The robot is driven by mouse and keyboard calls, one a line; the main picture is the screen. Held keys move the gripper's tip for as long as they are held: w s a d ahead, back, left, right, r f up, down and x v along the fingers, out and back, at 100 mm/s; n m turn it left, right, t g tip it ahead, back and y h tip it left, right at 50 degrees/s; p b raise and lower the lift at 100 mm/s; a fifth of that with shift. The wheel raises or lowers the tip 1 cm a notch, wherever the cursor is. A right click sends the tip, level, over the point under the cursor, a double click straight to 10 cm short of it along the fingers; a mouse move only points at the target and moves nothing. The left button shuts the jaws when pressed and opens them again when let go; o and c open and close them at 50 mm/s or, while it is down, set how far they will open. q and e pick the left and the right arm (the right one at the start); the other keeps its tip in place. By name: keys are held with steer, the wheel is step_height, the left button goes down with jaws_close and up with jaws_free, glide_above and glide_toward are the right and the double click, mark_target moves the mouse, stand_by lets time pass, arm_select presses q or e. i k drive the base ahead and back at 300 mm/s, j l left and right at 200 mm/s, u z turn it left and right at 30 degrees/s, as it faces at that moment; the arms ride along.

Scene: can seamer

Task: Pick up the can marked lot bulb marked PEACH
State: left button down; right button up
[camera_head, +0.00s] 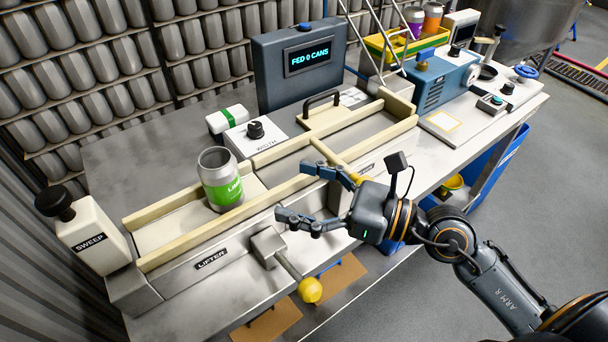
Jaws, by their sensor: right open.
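An open grey can (222,180) with a green label stands upright in the channel between the cream rails; its label is partly readable and seems to begin "LIM". An orange-labelled can (432,18) and a purple-labelled can (413,22) stand in a yellow tray (402,46) at the back right. I cannot read PEACH on any can. My right gripper (291,192) is open and empty, fingers pointing left, over the front rail area to the right of the green can and apart from it. My left gripper is not in view.
A box marked SWEEP (88,236) stands at the channel's left end. A display reading FED 0 CANS (308,58) stands behind. A yellow-knobbed lever (310,290) sticks out in front. A WIDTH dial box (255,137) and a blue machine (440,80) flank the channel.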

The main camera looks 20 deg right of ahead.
mark_target(433, 10)
steer(key=z, duration=1.25)
